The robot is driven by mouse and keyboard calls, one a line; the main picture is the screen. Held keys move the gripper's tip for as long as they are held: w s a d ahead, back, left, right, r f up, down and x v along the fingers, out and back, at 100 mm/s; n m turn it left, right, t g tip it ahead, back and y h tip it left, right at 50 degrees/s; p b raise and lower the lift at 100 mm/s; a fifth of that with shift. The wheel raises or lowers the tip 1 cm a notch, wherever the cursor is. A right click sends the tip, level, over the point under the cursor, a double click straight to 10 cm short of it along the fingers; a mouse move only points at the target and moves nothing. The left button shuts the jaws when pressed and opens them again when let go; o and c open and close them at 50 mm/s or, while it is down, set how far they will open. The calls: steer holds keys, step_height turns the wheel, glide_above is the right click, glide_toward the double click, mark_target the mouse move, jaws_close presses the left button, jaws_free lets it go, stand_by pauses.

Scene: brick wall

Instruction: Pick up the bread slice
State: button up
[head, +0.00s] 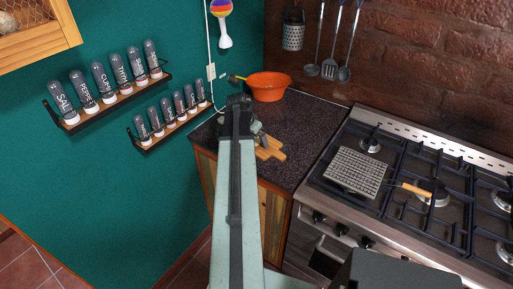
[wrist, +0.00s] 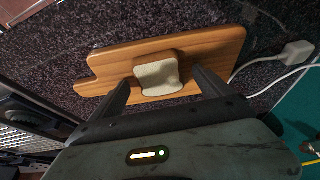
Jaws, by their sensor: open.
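In the wrist view, the bread slice (wrist: 158,78) is pale with a brown crust along its far edge. It lies on a wooden cutting board (wrist: 215,44). My gripper (wrist: 162,84) is open, with one dark finger on each side of the slice. I cannot tell whether the fingers touch the slice or how far above the board they are. In the head view, my arm hides the slice, and part of the cutting board (head: 274,153) shows to the right of the arm on the dark counter.
An orange bowl (head: 268,88) stands at the back of the counter (head: 310,120). A gas stove (head: 415,190) with a wire grill rack (head: 355,172) is to the right. Spice shelves (head: 110,100) hang on the green wall. A white plug and cable (wrist: 297,51) lie beside the board.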

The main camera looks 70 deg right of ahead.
steer(key=c, duration=1.4)
steer(key=shift+r, duration=0.1)
